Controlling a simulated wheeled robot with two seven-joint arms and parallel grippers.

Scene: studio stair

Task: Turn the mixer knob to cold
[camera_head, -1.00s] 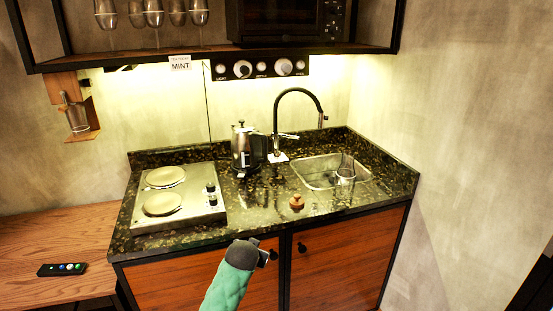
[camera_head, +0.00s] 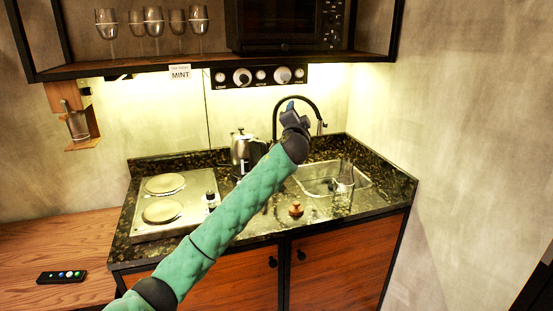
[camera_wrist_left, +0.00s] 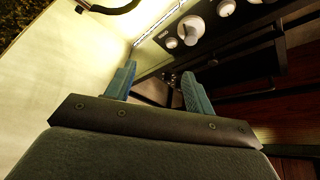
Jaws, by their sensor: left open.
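A black control panel (camera_head: 252,83) hangs under the shelf, with two large round knobs, white (camera_head: 242,78) and silver-grey (camera_head: 283,75), and small white buttons between. Its labels are too small to read surely, so I cannot tell which is the mixer knob. My left gripper (camera_head: 291,106) is raised below the panel's right part, in front of the tap (camera_head: 314,104), and hides part of its spout and base. In the left wrist view its blue fingers (camera_wrist_left: 158,82) are apart with nothing between them. A large white knob (camera_wrist_left: 190,30) shows beyond them, apart from the fingertips. My right gripper is not in view.
The counter (camera_head: 272,224) holds a hob (camera_head: 180,218), a kettle (camera_head: 243,151), a sink (camera_head: 318,172) with a glass and a small wooden knob-like object (camera_head: 296,209). The shelf (camera_head: 140,66) with glasses and an oven (camera_head: 285,25) overhangs the panel.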

